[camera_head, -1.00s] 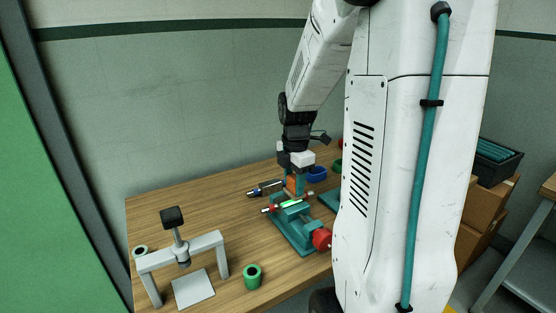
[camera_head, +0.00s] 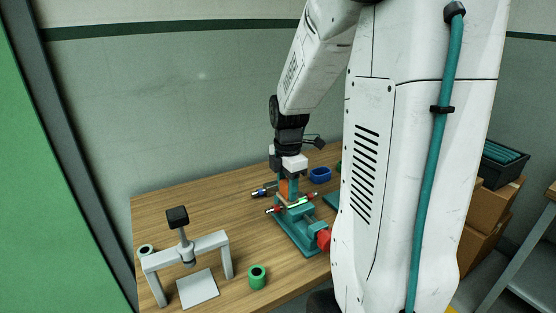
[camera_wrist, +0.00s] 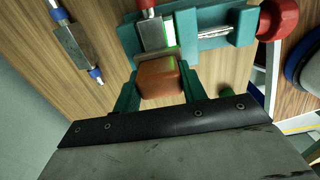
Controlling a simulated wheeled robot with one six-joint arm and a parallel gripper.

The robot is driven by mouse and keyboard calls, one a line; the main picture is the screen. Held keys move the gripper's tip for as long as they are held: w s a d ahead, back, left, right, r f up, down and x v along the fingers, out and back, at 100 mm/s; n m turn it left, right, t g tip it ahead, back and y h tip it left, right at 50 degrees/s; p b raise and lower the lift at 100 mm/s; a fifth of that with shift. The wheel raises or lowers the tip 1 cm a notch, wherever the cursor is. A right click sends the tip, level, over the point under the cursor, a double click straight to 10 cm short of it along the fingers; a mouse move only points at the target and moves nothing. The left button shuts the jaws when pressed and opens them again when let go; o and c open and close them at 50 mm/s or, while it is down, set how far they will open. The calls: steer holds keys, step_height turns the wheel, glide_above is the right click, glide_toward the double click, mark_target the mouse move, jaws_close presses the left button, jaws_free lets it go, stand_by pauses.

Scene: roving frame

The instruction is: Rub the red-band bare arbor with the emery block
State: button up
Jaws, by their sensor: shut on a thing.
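My gripper (camera_head: 288,192) is shut on an orange-brown emery block (camera_wrist: 160,79), with its teal fingers on either side of it in the wrist view. The red-band arbor (camera_wrist: 152,33) lies across the teal vise (camera_wrist: 204,22), its red band showing at the top. A blue-band arbor (camera_wrist: 73,42) lies apart on the wooden table.
The vise has a red knob (camera_head: 323,240). A grey press (camera_head: 216,241) stands at the left front. The table's left back (camera_head: 165,205) is clear.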

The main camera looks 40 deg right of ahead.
steer(key=shift+w+a, duration=0.2)
steer(key=shift+a, duration=0.6)
steer(key=shift+w+a+r, duration=0.15)
steer(key=shift+a, duration=0.05)
step_height(320, 180, up, 3)
steer(key=shift+f, duration=0.1)
step_height(320, 180, up, 5)
steer(key=shift+r, duration=0.15)
